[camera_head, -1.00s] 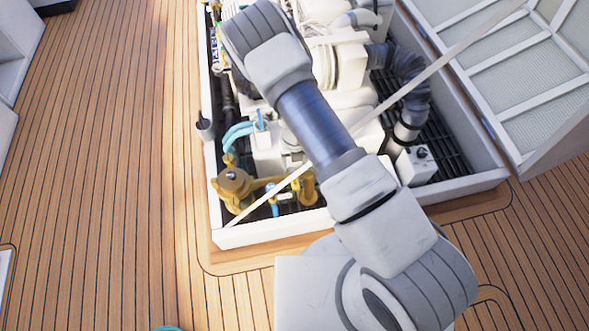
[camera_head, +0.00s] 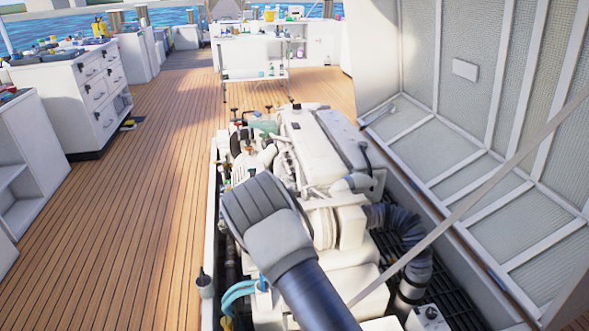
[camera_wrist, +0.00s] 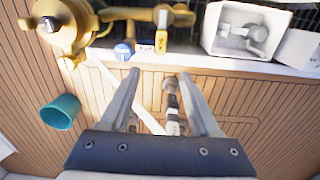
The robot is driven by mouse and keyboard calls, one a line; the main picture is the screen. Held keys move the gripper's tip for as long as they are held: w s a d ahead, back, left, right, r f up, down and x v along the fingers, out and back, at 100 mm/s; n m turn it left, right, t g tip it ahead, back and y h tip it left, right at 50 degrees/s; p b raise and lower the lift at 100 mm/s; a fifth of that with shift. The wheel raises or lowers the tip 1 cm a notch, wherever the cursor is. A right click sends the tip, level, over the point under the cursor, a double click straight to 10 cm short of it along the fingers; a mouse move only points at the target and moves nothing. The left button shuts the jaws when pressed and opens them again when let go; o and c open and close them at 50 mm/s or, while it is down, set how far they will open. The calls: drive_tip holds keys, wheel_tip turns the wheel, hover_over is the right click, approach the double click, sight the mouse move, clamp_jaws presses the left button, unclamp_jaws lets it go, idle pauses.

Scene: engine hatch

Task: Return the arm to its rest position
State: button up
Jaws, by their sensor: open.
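My arm (camera_head: 270,235) reaches up over the engine (camera_head: 330,150) from the bottom of the head view. The gripper end is hidden or out of frame there. In the wrist view my gripper (camera_wrist: 160,74) is open, with its two fingers apart and pointing at the hatch's white rim (camera_wrist: 215,66). A small dark and white piece (camera_wrist: 172,108) shows between the fingers. I cannot tell how far below them it lies, and no grip on it shows.
The wrist view shows a brass fitting (camera_wrist: 62,24), a teal cup (camera_wrist: 60,112) on the deck and a white box (camera_wrist: 240,32). The open hatch lid (camera_head: 470,120) stands at right with a strut (camera_head: 470,200). Deck at left (camera_head: 110,230) is clear; cabinets (camera_head: 80,85) stand beyond.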

wheel_tip(320, 180, up, 29)
drive_tip(key=n+t+y, duration=0.2)
drive_tip(key=n+y, duration=0.1)
drive_tip(key=n, duration=1.1)
drive_tip(key=s+d+r+n+t, duration=0.1)
drive_tip(key=s+d+r+n, duration=0.3)
drive_tip(key=r, duration=0.3)
drive_tip(key=s+d+r+n, duration=0.2)
drive_tip(key=s+r+n, duration=0.2)
drive_tip(key=r+n, duration=0.2)
drive_tip(key=s+d+r+n+t+h, duration=0.1)
drive_tip(key=s+d+r+n+h, duration=0.1)
drive_tip(key=s+d+r+n, duration=0.25)
drive_tip(key=s+d+r+n+t+h, duration=0.1)
drive_tip(key=s+d+n+t, duration=0.15)
drive_tip(key=s+n, duration=0.35)
wheel_tip(320, 180, up, 20)
drive_tip(key=p, duration=1.9)
drive_tip(key=shift+s+m+g+p, duration=0.3)
drive_tip(key=shift+m+g+p, duration=0.05)
drive_tip(key=shift+g, duration=0.1)
